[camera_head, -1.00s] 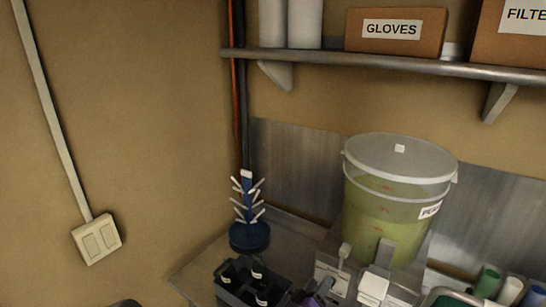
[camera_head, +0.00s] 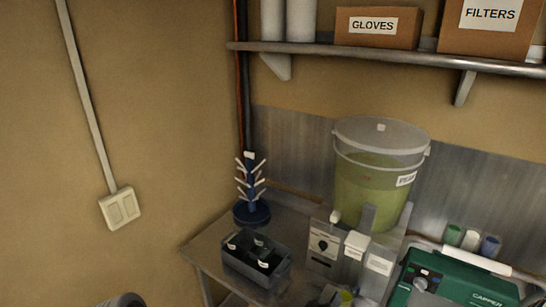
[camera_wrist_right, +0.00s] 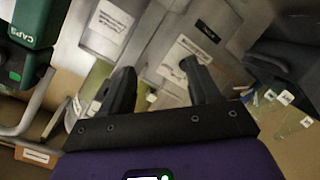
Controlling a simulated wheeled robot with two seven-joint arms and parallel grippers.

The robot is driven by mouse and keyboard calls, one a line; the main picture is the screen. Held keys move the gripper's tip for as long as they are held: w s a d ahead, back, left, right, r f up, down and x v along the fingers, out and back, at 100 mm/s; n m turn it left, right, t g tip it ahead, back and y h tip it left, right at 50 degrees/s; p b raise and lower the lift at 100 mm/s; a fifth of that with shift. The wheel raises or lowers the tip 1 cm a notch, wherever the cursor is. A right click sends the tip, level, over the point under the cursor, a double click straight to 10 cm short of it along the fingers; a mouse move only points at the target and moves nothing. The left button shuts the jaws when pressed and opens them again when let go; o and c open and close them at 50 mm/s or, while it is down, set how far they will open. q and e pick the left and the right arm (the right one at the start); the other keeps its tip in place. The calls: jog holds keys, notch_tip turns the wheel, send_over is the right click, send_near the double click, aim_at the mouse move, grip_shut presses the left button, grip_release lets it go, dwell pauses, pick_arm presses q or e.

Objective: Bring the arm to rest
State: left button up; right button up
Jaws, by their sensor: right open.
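My right gripper shows best in the right wrist view (camera_wrist_right: 160,84), where its two dark fingers are spread apart on a purple body. Nothing is held between them. In the head view only a small dark part of it shows at the bottom edge, in front of the bench. A clear lidded bucket (camera_head: 372,192) of green liquid with a label stands upright on a grey metal stand (camera_head: 323,245). My left gripper is not visible.
A dark crate (camera_head: 256,265) with several bottles and a blue drying tree (camera_head: 250,195) stand on the steel bench (camera_head: 205,250). A green capper machine (camera_head: 455,280) stands at the right. Above is a shelf (camera_head: 400,56) with GLOVES (camera_head: 378,27) and FILTERS (camera_head: 488,25) boxes.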

jog(key=s+d+f+m+g+y, duration=0.2)
jog(key=s+f+g+y, duration=0.4)
jog(key=s+f, duration=1)
jog(key=s+a+m+g+y, duration=0.3)
jog(key=s+a+g+y, duration=0.45)
jog(key=s, duration=0.65)
notch_tip(320, 180, down, 17)
jog(key=a+t+b, duration=0.1)
jog(key=a+b, duration=0.1)
jog(key=b, duration=1.4)
jog(key=shift+w+t+h, duration=0.15)
jog(key=shift+t+h, duration=0.2)
jog(key=shift+h, duration=0.1)
